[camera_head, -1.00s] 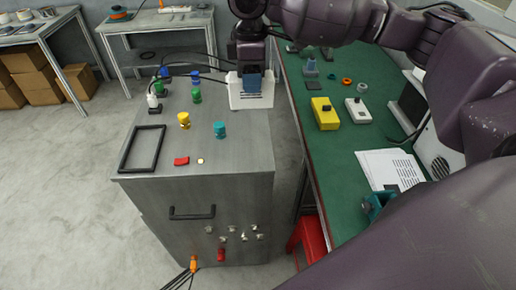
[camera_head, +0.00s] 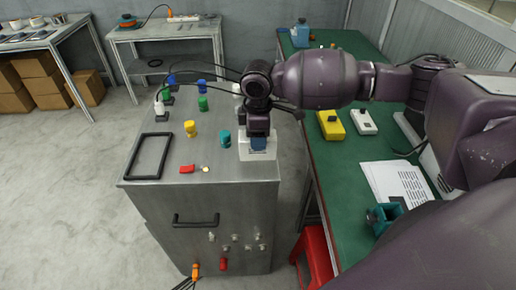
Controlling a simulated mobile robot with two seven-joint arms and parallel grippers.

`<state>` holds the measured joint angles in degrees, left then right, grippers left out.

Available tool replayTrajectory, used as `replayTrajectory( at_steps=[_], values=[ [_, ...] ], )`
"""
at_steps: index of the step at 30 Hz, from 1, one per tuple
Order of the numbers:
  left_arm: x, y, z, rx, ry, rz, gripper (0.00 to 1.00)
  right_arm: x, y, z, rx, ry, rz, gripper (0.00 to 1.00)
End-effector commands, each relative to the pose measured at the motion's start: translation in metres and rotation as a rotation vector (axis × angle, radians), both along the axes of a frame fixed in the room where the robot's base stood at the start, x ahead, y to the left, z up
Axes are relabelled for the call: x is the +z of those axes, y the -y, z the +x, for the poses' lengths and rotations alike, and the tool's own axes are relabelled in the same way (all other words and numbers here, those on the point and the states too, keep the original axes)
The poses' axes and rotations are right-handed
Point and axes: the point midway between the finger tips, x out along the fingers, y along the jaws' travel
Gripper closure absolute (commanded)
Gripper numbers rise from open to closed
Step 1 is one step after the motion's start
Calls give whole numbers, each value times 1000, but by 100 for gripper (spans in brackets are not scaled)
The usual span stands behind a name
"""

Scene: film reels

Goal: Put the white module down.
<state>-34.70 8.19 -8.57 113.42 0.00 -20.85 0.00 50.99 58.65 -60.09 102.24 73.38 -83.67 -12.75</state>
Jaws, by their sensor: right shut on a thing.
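The white module (camera_head: 258,154) is a pale flat-faced block at the right edge of the metal cabinet top (camera_head: 215,172). My right gripper (camera_head: 259,141) points down from above and is shut on it. The gripper's dark body and blue part hide the module's upper part. I cannot tell whether its underside touches the cabinet top. My left gripper is out of view.
A teal knob (camera_head: 225,138), yellow knob (camera_head: 190,129), red block (camera_head: 187,169) and black frame (camera_head: 149,156) sit on the cabinet. The green bench (camera_head: 345,165) at right holds a yellow box (camera_head: 330,125) and a white box (camera_head: 363,122). A red stool (camera_head: 316,256) stands below.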

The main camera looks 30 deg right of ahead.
Motion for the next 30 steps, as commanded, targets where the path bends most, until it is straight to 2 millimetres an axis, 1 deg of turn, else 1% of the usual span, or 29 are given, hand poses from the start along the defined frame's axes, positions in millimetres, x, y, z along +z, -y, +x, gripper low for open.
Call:
replayTrajectory(
  at_steps=[7,10,12,23,24,28,30],
  values=[
    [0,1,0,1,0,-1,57,-37,0,-1,-1,-4,0,75],
    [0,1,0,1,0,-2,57,-48,0,0,-1,-1,0,75],
    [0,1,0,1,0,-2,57,-51,0,0,0,1,0,75],
    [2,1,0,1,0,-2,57,-54,0,0,-1,-1,0,75],
    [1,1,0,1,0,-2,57,-54,0,0,-1,-1,0,41],
    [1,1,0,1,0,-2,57,-54,0,0,-1,-1,0,21],
    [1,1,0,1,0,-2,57,-54,0,0,-1,-1,0,21]
  ],
)
